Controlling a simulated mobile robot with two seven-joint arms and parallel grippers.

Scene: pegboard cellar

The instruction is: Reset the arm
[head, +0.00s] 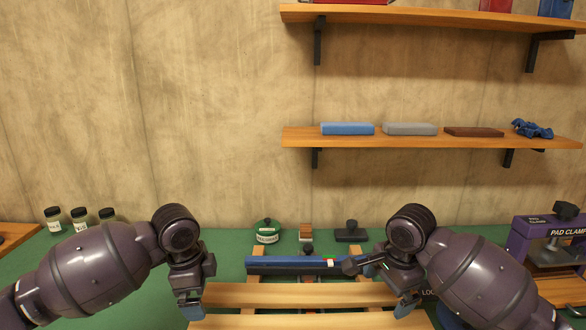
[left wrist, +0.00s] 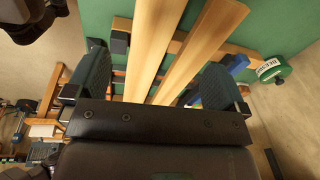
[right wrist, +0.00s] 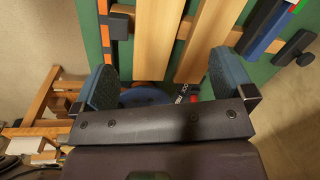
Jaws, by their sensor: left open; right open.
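My left gripper (head: 190,302) is above the left end of the wooden slats (head: 290,294) on the green bench top. In the left wrist view its two blue-grey pads (left wrist: 150,88) stand wide apart with nothing between them, and the slats run beyond. My right gripper (head: 408,300) is above the right end of the same slats. In the right wrist view its pads (right wrist: 160,75) are also wide apart and empty. A blue round thing (right wrist: 146,96) shows below them, partly hidden by the gripper body.
A blue-and-black bar (head: 285,264) lies behind the slats. A green container (head: 267,232) and a black block (head: 351,232) stand behind it. Small jars (head: 80,219) stand at left, a purple pad clamp (head: 548,240) at right. A wall shelf (head: 430,138) holds several blocks.

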